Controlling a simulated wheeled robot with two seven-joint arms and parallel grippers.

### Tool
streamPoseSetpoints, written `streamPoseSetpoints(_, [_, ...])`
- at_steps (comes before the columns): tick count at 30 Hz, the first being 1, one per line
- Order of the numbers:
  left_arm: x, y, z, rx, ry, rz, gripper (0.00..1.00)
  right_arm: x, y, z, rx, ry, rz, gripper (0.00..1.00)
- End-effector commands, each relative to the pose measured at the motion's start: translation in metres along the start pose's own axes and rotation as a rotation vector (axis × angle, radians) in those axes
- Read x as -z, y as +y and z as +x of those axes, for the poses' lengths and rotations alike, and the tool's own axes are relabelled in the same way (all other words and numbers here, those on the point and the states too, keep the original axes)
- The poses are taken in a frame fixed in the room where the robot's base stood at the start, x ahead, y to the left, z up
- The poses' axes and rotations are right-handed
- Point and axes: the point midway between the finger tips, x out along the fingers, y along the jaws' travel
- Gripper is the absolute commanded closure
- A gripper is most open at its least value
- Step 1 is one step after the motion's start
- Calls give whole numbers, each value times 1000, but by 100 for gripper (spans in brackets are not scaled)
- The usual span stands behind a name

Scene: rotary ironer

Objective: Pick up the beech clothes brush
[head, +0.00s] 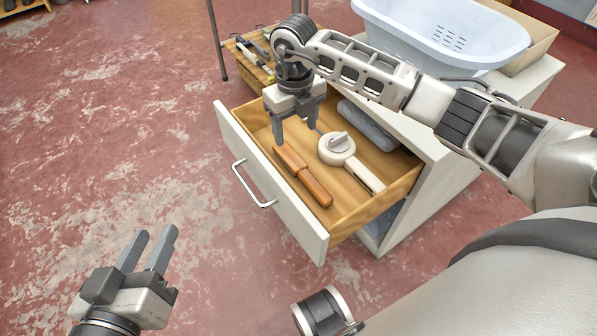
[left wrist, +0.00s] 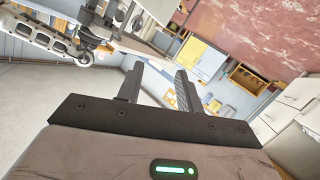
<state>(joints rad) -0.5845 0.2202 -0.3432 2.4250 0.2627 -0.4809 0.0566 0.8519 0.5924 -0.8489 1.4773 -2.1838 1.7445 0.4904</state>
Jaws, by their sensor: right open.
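The beech clothes brush (head: 303,176) lies in the open drawer, an orange-brown wooden bar with its narrower handle towards the drawer's near right end. My right gripper (head: 296,132) is open and empty over the drawer, its fingers pointing down by the brush's far end. One fingertip shows just beyond that end; I cannot tell whether it touches. My left gripper (head: 148,248) is open and empty over the floor at the lower left, well away from the drawer. Its two parted fingers also show in the left wrist view (left wrist: 160,88).
A cream round-headed tool (head: 336,148) with a handle lies right beside the brush. Folded grey cloth (head: 368,124) is behind it. The drawer front (head: 270,185) has a metal handle. A pale blue basket (head: 440,35) stands on the cabinet. Floor to the left is clear.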

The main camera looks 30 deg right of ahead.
Motion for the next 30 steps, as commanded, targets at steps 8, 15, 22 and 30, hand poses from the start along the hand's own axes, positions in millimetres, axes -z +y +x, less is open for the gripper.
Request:
streamPoseSetpoints(8, [2,4,3,-40,49,-71,64,0,1,53,-3,0,-1,36])
streamPoseSetpoints(15, [2,6,3,-52,59,-91,64,1,1,65,-4,0,-2,36])
streamPoseSetpoints(22, [-3,8,4,-87,86,-151,64,7,-2,99,-5,1,-2,36])
streamPoseSetpoints(30, [17,14,2,-121,142,-182,64,6,-3,111,-5,-2,-2,36])
